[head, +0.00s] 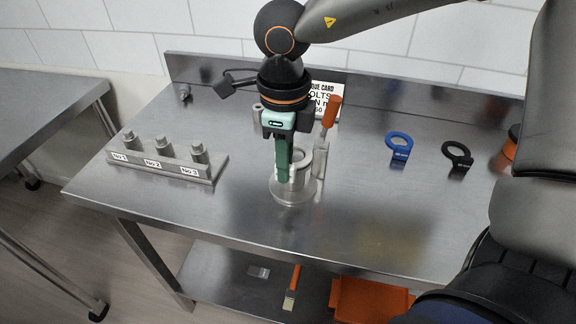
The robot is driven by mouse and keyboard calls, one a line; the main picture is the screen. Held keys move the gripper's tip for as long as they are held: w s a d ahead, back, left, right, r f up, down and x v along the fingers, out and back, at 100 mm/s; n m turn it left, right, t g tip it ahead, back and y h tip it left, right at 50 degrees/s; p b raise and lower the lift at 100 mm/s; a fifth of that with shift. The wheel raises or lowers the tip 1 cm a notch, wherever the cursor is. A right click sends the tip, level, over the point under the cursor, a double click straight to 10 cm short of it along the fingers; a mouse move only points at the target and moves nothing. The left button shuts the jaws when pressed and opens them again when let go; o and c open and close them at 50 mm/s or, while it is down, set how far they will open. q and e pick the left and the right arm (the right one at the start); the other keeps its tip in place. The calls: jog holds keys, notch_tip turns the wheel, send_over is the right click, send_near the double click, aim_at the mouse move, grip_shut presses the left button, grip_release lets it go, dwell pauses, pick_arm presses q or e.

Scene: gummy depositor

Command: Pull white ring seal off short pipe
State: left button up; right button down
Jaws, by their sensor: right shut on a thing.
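The short pipe (308,185) is a grey metal piece standing on a round flange on the steel table. A pale white ring (304,157), which looks like the ring seal, shows at its top. My right gripper (284,178) comes down from above, with long green fingers close together at the left side of the ring. It is shut on what looks like the ring's wall; the fingers hide that part of ring and pipe, and the exact contact is unclear. I cannot tell whether the ring is still seated on the pipe. My left gripper is out of view.
An orange-handled tool (330,117) stands close behind the pipe, near a cue card (325,98). A block with numbered posts (165,164) is at the left. A blue ring tool (399,147) and a black one (457,156) lie right. The front right table is clear.

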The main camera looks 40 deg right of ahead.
jog(key=shift+r, duration=0.6)
jog(key=shift+r, duration=0.1)
notch_tip(320, 180, up, 5)
jog(key=p, duration=0.3)
jog(key=c, duration=1.4)
grip_release()
grip_shut()
